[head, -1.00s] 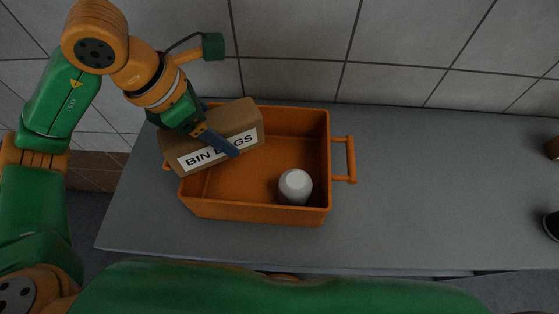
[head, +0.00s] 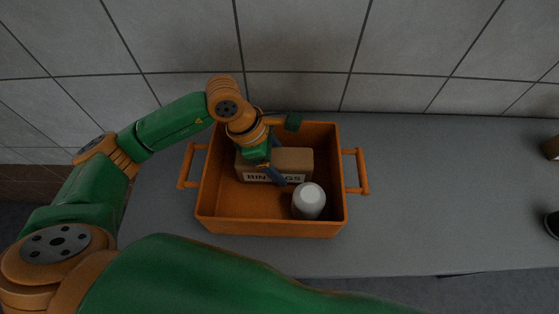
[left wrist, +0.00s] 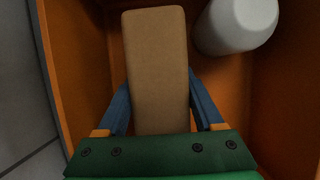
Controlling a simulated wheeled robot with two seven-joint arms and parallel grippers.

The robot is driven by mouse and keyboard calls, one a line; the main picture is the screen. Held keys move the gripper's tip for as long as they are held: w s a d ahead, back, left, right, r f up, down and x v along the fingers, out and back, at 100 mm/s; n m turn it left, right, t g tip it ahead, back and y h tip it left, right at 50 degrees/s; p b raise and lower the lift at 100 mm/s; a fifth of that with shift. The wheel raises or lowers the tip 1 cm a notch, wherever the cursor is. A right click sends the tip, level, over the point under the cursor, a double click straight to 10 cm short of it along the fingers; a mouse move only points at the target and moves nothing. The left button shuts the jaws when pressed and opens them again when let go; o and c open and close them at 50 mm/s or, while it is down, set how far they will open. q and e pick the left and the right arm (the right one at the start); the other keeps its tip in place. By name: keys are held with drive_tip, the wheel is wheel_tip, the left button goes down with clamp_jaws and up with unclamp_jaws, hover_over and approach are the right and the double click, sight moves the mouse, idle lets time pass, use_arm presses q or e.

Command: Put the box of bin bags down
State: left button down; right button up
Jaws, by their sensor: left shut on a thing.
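The box of bin bags (head: 294,161) is a brown carton with a white label reading "BIN BAGS". It is inside the orange crate (head: 215,214), towards the back wall. I cannot tell whether it touches the crate floor. My left gripper (head: 277,174) is shut on the box, with one blue finger across the label. In the left wrist view the box (left wrist: 157,65) lies between the two blue fingers of my left gripper (left wrist: 160,105). My right gripper is not in view.
A white rounded container (head: 309,201) stands in the crate's front right, close to the box. The crate has a handle at each side and stands on a grey counter (head: 430,190) against a tiled wall. The counter right of the crate is mostly clear.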

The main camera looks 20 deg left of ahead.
use_arm(q)
drive_tip(key=shift+f, duration=0.2)
unclamp_jaws()
drive_tip(key=shift+r, duration=0.1)
drive_tip(key=shift+r, duration=0.35)
drive_tip(key=b+v, duration=0.1)
drive_tip(key=v, duration=1)
drive_tip(key=shift+a+r, duration=0.25)
